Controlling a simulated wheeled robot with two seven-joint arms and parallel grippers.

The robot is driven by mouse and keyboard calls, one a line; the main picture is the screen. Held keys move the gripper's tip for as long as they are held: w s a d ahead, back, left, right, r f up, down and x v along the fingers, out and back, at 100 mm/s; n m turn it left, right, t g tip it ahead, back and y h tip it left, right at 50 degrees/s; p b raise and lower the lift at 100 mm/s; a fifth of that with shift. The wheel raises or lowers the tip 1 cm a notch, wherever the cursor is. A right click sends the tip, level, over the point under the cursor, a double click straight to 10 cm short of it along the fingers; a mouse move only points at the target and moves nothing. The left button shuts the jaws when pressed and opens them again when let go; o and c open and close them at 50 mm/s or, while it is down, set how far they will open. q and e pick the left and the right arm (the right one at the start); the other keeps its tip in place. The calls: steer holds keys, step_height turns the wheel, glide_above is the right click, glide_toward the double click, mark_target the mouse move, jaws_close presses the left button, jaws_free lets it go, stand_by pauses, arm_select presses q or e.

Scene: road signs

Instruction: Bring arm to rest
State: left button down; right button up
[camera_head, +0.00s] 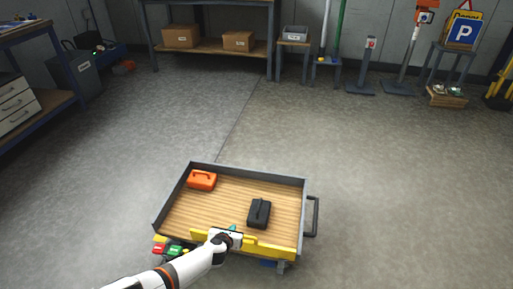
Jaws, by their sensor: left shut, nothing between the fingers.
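My left arm comes in from the bottom left. My left gripper (237,236) is shut and empty at the near edge of a wooden-floored cart (196,211). It looks to be over or just in front of the cart's yellow near edge; the exact gap cannot be told. My right gripper is not in view. An orange case (202,180) lies in the cart's far left corner, and a black case (259,213) lies right of the middle. Neither is in the gripper.
Small red and green items (174,249) show at the cart's near left, partly hidden by my arm. A blue parking sign (463,31) stands at the back right on a stand. A workbench holding cardboard boxes (180,37) stands at the back. Open floor surrounds the cart.

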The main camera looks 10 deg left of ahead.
arm_select(q)
steer(key=s+d+f+n+g, duration=0.1)
steer(key=s+f+n, duration=0.2)
steer(key=s+n, duration=0.35)
steer(key=s+f+n+g+y, duration=0.1)
steer(key=s+f+n+g, duration=0.15)
steer(key=s+n, duration=0.4)
steer(key=s+d+f+n+g, duration=0.1)
steer(key=s+f+n, duration=0.35)
steer(key=s, duration=0.25)
steer(key=s+a+r+n+g+p, duration=0.1)
steer(key=s+n+p, duration=0.6)
steer(key=s, duration=0.9)
steer(key=s+a+r+n+g+p, duration=0.1)
steer(key=s+a+n+g+p, duration=0.3)
steer(key=s, duration=1.2)
steer(key=a+n+p, duration=0.1)
steer(key=n+p, duration=0.2)
steer(key=n, duration=0.2)
steer(key=shift+s+r+h+p, duration=0.15)
steer(key=shift+s+h+p, duration=0.15)
steer(key=shift+s+p, duration=0.1)
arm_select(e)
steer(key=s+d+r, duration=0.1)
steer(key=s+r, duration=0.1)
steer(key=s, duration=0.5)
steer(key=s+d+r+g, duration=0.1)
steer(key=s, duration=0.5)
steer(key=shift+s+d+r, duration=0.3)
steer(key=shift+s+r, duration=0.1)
